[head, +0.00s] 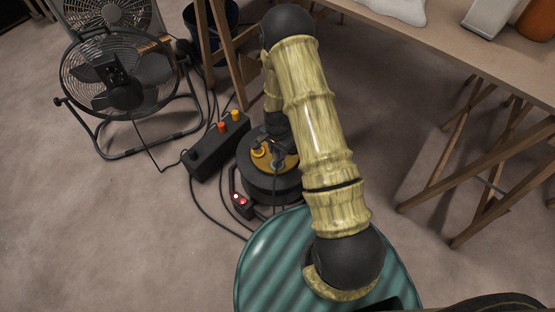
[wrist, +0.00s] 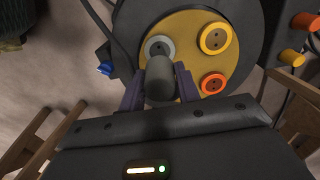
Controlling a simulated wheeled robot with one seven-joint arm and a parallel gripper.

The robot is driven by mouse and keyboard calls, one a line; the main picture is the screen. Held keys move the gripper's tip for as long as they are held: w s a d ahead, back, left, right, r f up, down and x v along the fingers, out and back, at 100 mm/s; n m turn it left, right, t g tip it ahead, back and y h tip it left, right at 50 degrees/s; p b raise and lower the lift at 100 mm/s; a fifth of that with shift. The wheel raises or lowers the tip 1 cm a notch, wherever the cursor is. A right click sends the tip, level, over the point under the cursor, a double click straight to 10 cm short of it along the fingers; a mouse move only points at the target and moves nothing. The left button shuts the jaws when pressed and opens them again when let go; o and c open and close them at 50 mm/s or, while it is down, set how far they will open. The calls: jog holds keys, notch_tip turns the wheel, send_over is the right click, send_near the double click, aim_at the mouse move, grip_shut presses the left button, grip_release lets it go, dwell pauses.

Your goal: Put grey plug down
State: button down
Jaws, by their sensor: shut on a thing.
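My gripper (wrist: 160,92) is shut on the dark grey plug (wrist: 160,72), with one finger on each side of it. The plug is a short rounded cylinder. It is over the yellow face of the cable reel (wrist: 190,20), right beside a grey-ringed socket (wrist: 160,46). I cannot tell whether it touches the face. The face also has a yellow-ringed socket (wrist: 216,38) and an orange-ringed socket (wrist: 213,84). In the head view the black reel (head: 272,186) stands on the floor, and my arm partly hides its top, the gripper and the plug.
A black socket box (head: 212,150) with orange and yellow plugs lies left of the reel. A small box with a red light (head: 241,205) and loose cables lie near it. A fan (head: 120,75) stands further left, a trestle table (head: 450,45) at right. Floor at lower left is clear.

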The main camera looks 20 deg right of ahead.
jog(key=shift+r, duration=0.1)
notch_tip(320, 180, up, 17)
jog(key=w+n+p, duration=0.2)
jog(key=n+p, duration=0.2)
jog(key=n, duration=0.6)
jog(key=shift+w+r+n, duration=0.15)
jog(key=shift+n, duration=0.25)
